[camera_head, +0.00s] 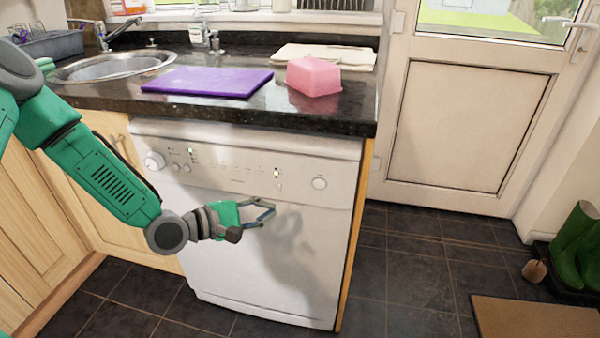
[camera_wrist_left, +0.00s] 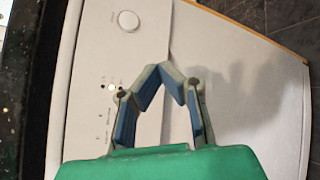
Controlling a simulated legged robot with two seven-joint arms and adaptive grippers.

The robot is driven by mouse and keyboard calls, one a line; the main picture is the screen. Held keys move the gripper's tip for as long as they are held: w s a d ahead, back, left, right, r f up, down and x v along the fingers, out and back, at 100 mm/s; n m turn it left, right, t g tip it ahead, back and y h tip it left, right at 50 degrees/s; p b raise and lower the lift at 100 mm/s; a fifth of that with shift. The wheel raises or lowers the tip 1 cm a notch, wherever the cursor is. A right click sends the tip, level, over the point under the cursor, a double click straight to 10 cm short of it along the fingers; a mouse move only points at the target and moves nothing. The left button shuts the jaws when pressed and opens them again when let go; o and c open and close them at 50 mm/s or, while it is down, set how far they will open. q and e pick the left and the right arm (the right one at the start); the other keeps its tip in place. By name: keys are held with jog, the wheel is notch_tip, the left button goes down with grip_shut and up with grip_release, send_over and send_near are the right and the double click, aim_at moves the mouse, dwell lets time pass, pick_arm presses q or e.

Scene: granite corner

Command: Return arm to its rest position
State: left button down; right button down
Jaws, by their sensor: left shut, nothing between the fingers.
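My left arm, green and grey, comes in from the left in the head view and reaches across the front of the white dishwasher (camera_head: 262,262). My left gripper (camera_head: 270,213) is in front of the dishwasher door, below the control panel and below the counter edge. In the left wrist view the gripper (camera_wrist_left: 160,70) has its two fingertips together with nothing between them. The dishwasher front (camera_wrist_left: 235,100) fills most of the space behind the fingers. My right gripper is in neither view.
The dark counter (camera_head: 240,108) overhangs the dishwasher and holds a purple board (camera_head: 208,81), a pink block-like container (camera_head: 313,76) and a sink (camera_head: 112,66). A white door (camera_head: 465,125) stands to the right. Floor between is clear.

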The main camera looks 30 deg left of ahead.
pick_arm(q)
jog(key=s+d+f+m+g+y+p, duration=0.3)
jog(key=s+d+f+m+g, duration=0.45)
jog(key=s+f, duration=0.3)
jog(key=s+a+f+m+g+y+p, duration=0.1)
jog(key=s+a+m+g+y, duration=0.1)
jog(key=s+m, duration=0.3)
jog(key=s+a+f+m+g+y+p, duration=0.1)
jog(key=s+m, duration=0.5)
jog(key=s, duration=0.6)
jog(key=shift+s+a+f+g+y, duration=0.2)
jog(key=shift+a+f+g+y, duration=0.4)
jog(key=shift+a+g+y, duration=0.35)
jog(key=shift+d, duration=0.15)
jog(key=shift+w+d, duration=0.1)
jog(key=shift+w, duration=0.05)
